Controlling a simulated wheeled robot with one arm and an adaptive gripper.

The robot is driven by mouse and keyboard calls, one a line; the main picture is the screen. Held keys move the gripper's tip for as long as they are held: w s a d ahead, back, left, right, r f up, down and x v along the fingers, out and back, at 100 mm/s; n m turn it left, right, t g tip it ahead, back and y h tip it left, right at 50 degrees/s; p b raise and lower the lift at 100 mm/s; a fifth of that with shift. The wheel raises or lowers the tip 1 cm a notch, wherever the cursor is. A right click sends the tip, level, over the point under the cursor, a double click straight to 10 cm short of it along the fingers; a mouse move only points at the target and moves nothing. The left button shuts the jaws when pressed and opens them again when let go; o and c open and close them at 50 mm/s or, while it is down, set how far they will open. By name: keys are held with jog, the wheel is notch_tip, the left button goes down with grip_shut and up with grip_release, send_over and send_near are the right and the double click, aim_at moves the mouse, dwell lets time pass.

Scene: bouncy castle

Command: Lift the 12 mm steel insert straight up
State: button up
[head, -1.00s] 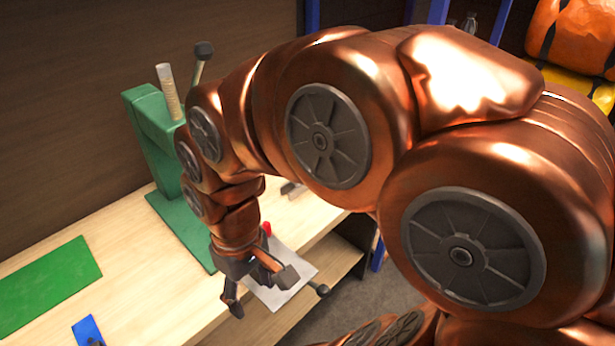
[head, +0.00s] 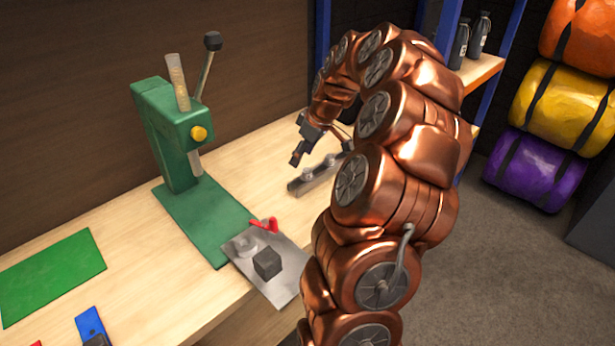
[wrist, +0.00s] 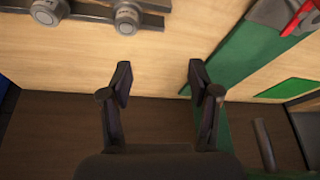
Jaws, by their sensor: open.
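A grey metal bar (head: 318,176) lies on the bench and carries two round steel pieces, one left (head: 307,175) and one right (head: 330,161). The same two pieces show at the top of the wrist view, one near the corner (wrist: 48,10) and one farther right (wrist: 128,18). I cannot read which is the 12 mm insert. My gripper (head: 310,148) is above the bench, just behind the bar in the head view. In the wrist view its two fingers (wrist: 160,78) are spread apart and empty, over bare wood, apart from both pieces.
A green press (head: 165,140) with a lever stands to the left. A metal plate (head: 285,290) with a dark block (head: 267,263) and a red clamp (head: 268,224) lies at its foot. A green mat (head: 50,275) lies at far left. A wall runs along the back.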

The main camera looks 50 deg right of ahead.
aim_at(308, 170)
jog(key=d+f, duration=0.3)
jog(key=shift+w+d+f+p, duration=0.1)
jog(key=shift+d+f+p, duration=0.25)
jog(key=shift+d+p, duration=0.05)
jog(key=shift+d+p+x, duration=0.15)
jog(key=shift+p+x, duration=0.35)
jog(key=shift+x, duration=0.8)
jog(key=shift+d+p+x, duration=0.15)
jog(key=shift+p+x, duration=0.35)
jog(key=shift+x, duration=0.8)
jog(key=shift+f, duration=0.1)
jog(key=shift+c, duration=0.4)
grip_shut()
